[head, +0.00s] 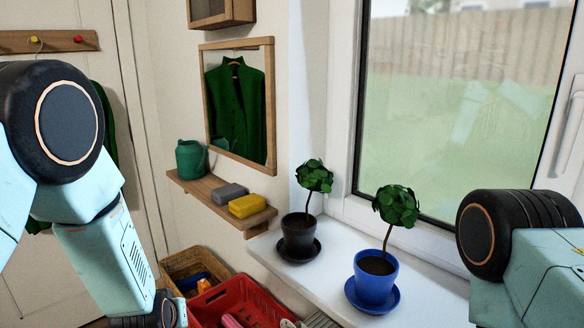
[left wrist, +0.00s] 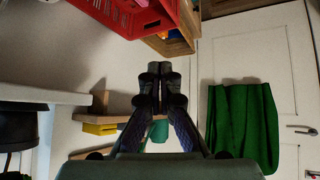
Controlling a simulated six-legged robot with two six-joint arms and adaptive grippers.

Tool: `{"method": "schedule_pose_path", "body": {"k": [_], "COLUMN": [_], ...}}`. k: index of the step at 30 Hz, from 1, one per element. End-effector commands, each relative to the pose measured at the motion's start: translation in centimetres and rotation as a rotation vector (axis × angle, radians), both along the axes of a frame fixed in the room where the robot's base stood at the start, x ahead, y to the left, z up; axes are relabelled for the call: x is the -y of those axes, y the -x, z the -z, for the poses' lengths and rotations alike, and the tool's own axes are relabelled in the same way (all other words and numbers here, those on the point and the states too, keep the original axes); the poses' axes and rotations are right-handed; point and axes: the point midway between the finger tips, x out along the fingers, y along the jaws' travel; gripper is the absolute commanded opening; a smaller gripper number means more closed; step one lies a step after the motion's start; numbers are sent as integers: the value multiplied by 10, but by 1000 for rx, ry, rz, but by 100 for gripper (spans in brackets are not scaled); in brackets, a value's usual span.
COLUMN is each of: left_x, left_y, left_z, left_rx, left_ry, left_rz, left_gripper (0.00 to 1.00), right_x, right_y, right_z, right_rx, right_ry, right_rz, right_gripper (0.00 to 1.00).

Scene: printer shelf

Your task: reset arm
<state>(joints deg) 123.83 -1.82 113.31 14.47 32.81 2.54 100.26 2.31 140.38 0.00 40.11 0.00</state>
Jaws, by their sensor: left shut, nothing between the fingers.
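My left arm comes in from the left in the head view, bent downward, with its wrist at the bottom edge; its fingers are not seen there. In the left wrist view, my left gripper (left wrist: 160,72) is shut and empty, its fingertips together. Behind it, the wall shelf appears upside down. My right arm shows at the right edge of the head view, and its gripper is out of the picture.
A wooden shelf (head: 197,190) holds a green watering can (head: 191,159), grey sponge (head: 229,193) and yellow sponge (head: 248,206). Potted plants in a black pot (head: 298,236) and blue pot (head: 373,283) stand on the white sill (head: 430,290). A red crate (head: 262,297) and wicker basket (head: 190,262) are below.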

Motion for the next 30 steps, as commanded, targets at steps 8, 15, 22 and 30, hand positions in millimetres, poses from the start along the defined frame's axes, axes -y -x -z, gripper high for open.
{"method": "schedule_pose_path", "body": {"k": [8,15,22,30], "left_x": [9,18,18,18], "left_y": [157,297,368,375], "left_z": [106,154,181,184], "left_rx": [-310,-586,-741,-756], "left_ry": [-25,28,60,62], "left_rz": [164,242,230,228], "left_gripper": [0,0,0,0], "right_x": [0,0,0,0], "right_y": [0,0,0,0], "right_z": [16,29,40,40], "right_rx": [0,0,0,0], "right_ry": [0,0,0,0], "right_rz": [0,0,0,0], "right_gripper": [40,40,40,40]}}
